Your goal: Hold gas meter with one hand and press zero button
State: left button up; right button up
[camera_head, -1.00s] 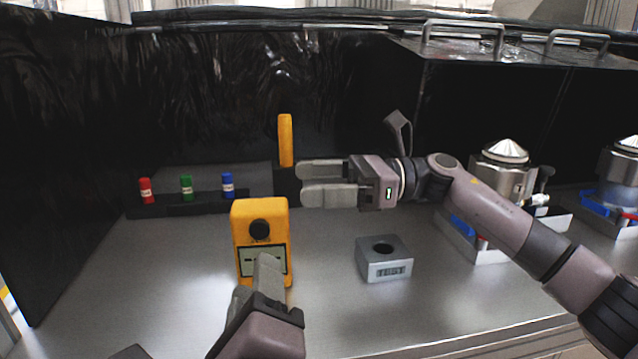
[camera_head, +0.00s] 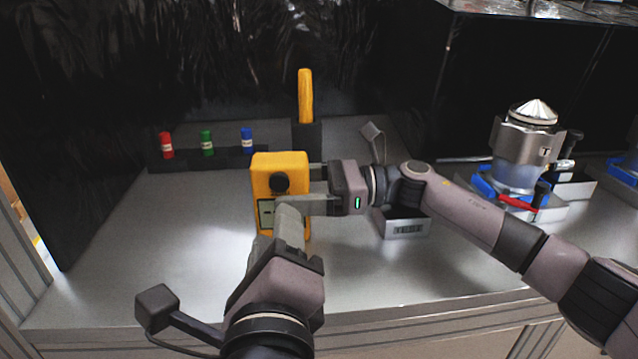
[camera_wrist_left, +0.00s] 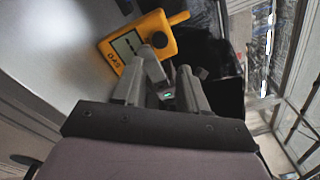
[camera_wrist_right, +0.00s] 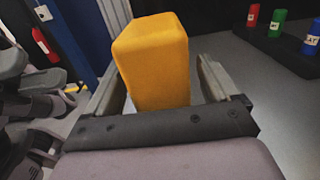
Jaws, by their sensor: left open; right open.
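The gas meter (camera_head: 266,175) is a yellow box with a black knob (camera_head: 280,184) and a display, standing upright on the bench. My right gripper (camera_head: 316,188) is open at the meter's right side; in the right wrist view the yellow meter (camera_wrist_right: 152,55) sits between its fingers, contact unclear. My left gripper (camera_head: 289,212) is open in front of the meter and hides part of the display. In the left wrist view the meter's face (camera_wrist_left: 140,45) lies just beyond the left fingers (camera_wrist_left: 160,85). I cannot make out the zero button.
Red (camera_head: 167,145), green (camera_head: 207,143) and blue (camera_head: 247,140) cylinders stand in a black rack behind. A metal-topped device (camera_head: 525,150) stands at the right.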

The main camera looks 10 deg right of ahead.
jog(key=shift+a, duration=0.4)
jog(key=shift+c, duration=0.3)
